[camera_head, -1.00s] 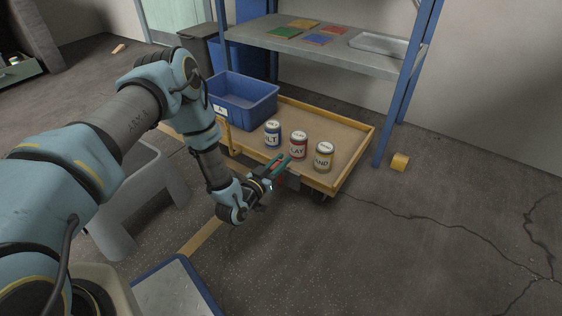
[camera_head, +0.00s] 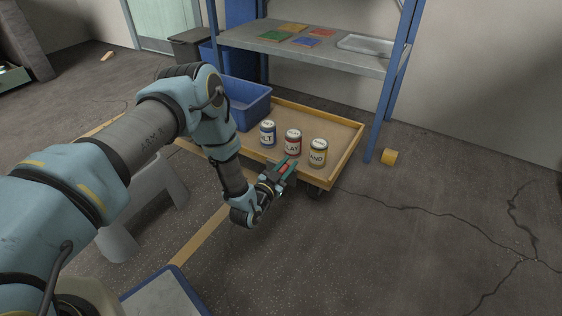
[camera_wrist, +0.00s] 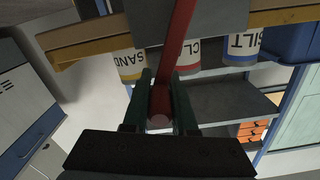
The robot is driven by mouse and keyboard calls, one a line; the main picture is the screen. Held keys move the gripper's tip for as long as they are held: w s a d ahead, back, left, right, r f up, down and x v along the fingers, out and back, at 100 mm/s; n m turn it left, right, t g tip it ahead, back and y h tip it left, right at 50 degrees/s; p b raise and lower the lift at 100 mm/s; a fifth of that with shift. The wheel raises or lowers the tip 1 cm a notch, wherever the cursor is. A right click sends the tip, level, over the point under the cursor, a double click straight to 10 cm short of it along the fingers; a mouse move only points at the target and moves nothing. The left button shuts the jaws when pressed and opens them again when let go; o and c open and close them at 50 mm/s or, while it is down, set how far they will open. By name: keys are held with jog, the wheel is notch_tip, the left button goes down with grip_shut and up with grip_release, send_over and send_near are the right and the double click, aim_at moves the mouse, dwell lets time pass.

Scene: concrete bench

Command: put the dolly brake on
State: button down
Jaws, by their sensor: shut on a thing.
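The dolly (camera_head: 349,158) is a low wooden tray on dark wheels, standing under and in front of the shelf. Its red brake lever (camera_wrist: 180,40) runs from the top of the wrist view down between my fingers, ending in a round tip. My gripper (camera_wrist: 161,95) is shut on the lever, with a dark green finger on each side. In the head view my gripper (camera_head: 283,172) is at the dolly's near edge, below the cans, and a bit of red shows between its fingers. The lever's base is hidden in the head view.
Three labelled cans, blue (camera_head: 268,134), red (camera_head: 292,142) and yellow (camera_head: 318,152), stand on the dolly beside a blue bin (camera_head: 248,103). A blue-post shelf (camera_head: 345,58) rises behind. A yellow block (camera_head: 389,157) lies right. The floor at right is clear.

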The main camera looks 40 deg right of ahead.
jog(key=shift+s+d+f+m+p, duration=0.15)
jog(key=shift+s+f+m, duration=0.2)
jog(key=shift+s+m, duration=0.3)
jog(key=shift+s+d+f+m+p, duration=0.15)
jog(key=shift+s+f+m, duration=0.2)
jog(key=shift+m, duration=0.5)
jog(key=c, duration=0.7)
grip_release()
jog(key=shift+s+a, duration=0.1)
jog(key=shift+a, duration=0.05)
jog(key=p+v, duration=0.3)
jog(key=v, duration=0.7)
jog(key=shift+a+p, duration=0.3)
jog(key=shift+p, duration=0.1)
